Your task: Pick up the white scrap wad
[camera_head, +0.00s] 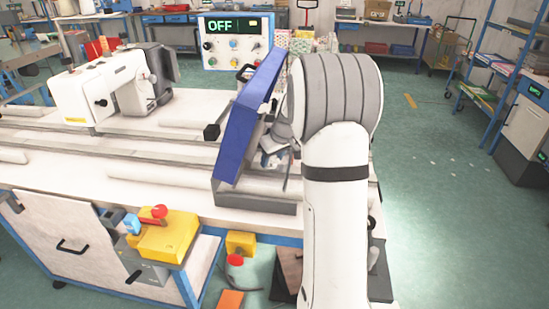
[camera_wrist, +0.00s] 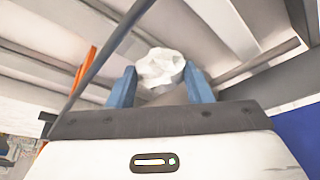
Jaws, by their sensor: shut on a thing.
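The white scrap wad (camera_wrist: 160,68) shows in the wrist view as a crumpled white lump between the two blue fingertips of my gripper (camera_wrist: 160,84). My gripper is shut on the wad, with a finger on each side of it. In the head view my gripper (camera_head: 274,158) is partly hidden behind my arm and a blue panel, over the right part of the workbench. I cannot make out the wad in the head view.
A tilted blue panel (camera_head: 247,118) stands close left of my gripper. A control box reading OFF (camera_head: 235,42) stands behind. Open green floor (camera_head: 425,190) lies at right.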

